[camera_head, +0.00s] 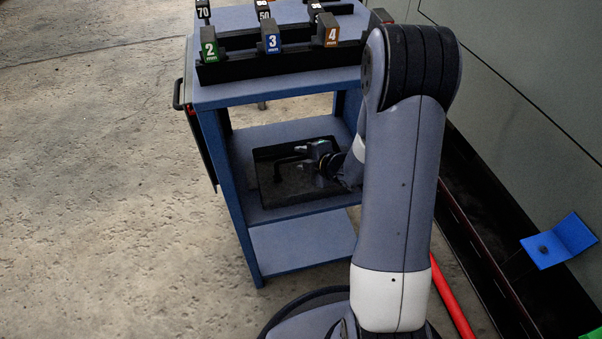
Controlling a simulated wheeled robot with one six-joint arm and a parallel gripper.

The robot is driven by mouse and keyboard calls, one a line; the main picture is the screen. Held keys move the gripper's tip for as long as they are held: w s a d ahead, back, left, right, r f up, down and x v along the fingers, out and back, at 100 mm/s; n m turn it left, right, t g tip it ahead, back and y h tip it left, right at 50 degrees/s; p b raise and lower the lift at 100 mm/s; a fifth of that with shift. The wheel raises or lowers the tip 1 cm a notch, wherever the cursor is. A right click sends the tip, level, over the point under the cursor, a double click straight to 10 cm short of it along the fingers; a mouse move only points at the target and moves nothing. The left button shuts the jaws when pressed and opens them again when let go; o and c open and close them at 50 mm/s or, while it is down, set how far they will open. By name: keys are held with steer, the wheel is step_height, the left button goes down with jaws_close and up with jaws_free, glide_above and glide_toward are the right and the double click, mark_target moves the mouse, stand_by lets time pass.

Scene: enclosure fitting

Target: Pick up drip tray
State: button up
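A black, shallow tray (266,190), which I take to be the drip tray, lies on the middle shelf of a blue cart. A dark bar handle (281,170) stands up at its left part. My gripper (301,157) reaches in from the right, over the tray and just right of the handle. Its two light fingertips look apart, with nothing seen between them. The picture is too small to tell whether a fingertip touches the tray. My arm and gripper hide the tray's right part.
The blue cart's top shelf (215,97) is above my gripper and carries black racks with numbered blocks, such as the green 2 (209,46). Cart posts flank the shelf opening. The lower shelf (300,244) is bare. A wall with a blue bracket (560,241) stands at right.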

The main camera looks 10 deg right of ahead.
steer(key=shift+x, duration=0.8)
steer(key=shift+c, duration=0.4)
jaws_close()
stand_by(0.4)
